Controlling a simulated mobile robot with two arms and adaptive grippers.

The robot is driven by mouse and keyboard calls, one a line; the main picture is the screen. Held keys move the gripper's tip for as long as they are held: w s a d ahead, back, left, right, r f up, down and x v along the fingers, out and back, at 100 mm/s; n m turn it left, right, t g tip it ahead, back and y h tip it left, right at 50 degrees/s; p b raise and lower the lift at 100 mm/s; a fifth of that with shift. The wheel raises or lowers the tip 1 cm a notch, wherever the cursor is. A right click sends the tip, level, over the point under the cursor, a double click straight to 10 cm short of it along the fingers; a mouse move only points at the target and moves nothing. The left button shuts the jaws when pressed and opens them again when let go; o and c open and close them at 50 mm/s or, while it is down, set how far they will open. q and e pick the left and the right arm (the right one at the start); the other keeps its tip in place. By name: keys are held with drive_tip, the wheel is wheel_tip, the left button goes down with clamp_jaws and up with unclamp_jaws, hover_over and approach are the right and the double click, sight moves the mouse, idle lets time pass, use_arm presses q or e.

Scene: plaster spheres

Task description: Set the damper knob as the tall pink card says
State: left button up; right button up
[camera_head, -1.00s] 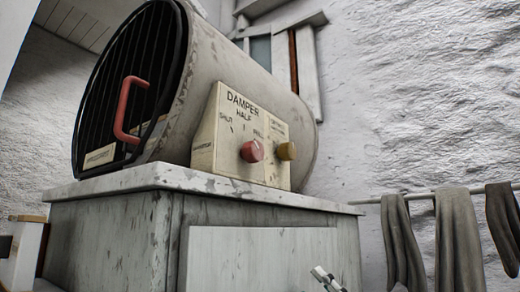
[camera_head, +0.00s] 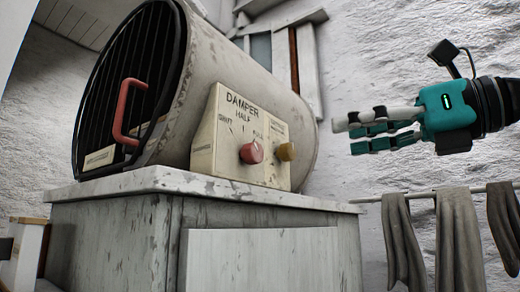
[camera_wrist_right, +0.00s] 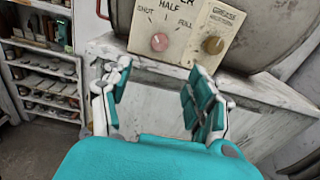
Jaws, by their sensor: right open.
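The damper knob (camera_head: 251,152) is a round red knob on a cream panel (camera_head: 205,150) lettered DAMPER, with SHUT, HALF and FULL around the knob. It also shows as a pinkish knob in the right wrist view (camera_wrist_right: 160,42). I cannot tell clearly which mark it points to. My right gripper (camera_head: 352,134) is in the air to the right of the panel, open and empty, apart from the knob. In the right wrist view its spread fingers (camera_wrist_right: 158,98) are below the knob. I see no tall pink card. My left gripper is not in view.
The panel is on a drum kiln (camera_head: 235,60) with a red-handled barred door, on a worn cabinet (camera_head: 110,225). Cloths (camera_head: 455,235) hang on a rail at right. Shelves (camera_wrist_right: 45,70) stand left.

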sight(259, 153)
drive_tip(key=p+x, duration=0.6)
drive_tip(key=x, duration=0.9)
drive_tip(key=shift+w+a, duration=0.1)
drive_tip(key=shift+a, duration=0.1)
drive_tip(key=shift+w+a+f, duration=0.1)
drive_tip(key=shift+w+a, duration=0.35)
drive_tip(key=shift+a, duration=0.1)
drive_tip(key=shift+c, duration=0.3)
drive_tip(key=c, duration=1.1)
